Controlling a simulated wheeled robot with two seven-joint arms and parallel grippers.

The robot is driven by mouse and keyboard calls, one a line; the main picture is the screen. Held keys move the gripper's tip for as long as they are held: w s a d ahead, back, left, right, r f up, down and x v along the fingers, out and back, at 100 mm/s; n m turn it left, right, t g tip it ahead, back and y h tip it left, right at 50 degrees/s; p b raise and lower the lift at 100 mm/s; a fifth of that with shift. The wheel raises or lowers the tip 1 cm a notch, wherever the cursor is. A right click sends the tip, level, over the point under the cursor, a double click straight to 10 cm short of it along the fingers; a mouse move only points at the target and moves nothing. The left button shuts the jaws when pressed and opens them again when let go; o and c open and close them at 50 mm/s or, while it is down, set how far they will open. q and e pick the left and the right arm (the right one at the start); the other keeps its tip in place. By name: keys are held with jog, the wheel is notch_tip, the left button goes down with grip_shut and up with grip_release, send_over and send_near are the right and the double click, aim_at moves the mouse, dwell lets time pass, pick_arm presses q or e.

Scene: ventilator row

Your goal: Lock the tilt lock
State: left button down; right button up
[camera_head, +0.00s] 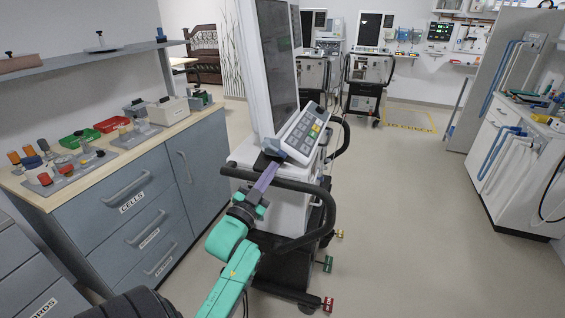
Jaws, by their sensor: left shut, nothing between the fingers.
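A ventilator stands upright in the middle, with a tall dark screen (278,65) seen at a steep angle. A tilted key panel (304,132) with grey, yellow and green keys sits below the screen. The white body (248,158) and a black curved handle (322,205) are under it. My left gripper (267,172) is shut and empty, its purple fingers reaching up to the lower left edge of the panel. Whether they touch the panel cannot be told. I cannot make out the tilt lock for sure; the fingers and panel may hide it. My right gripper is out of view.
A blue drawer cabinet (130,200) with a wooden top carrying several small parts stands at the left. Other ventilators (368,75) stand behind. The floor (425,220) at right is clear.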

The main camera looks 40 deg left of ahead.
aim_at(282, 155)
pick_arm(q)
jog(key=w+a+p, duration=0.1)
jog(key=w, duration=0.2)
jog(key=w+a+p, duration=0.1)
jog(key=w, duration=0.2)
jog(key=w+a+p, duration=0.1)
jog(key=w, duration=0.2)
jog(key=shift+a, duration=0.3)
jog(key=shift+s+a+f, duration=0.15)
jog(key=shift+s+f, duration=0.05)
jog(key=shift+f, duration=0.1)
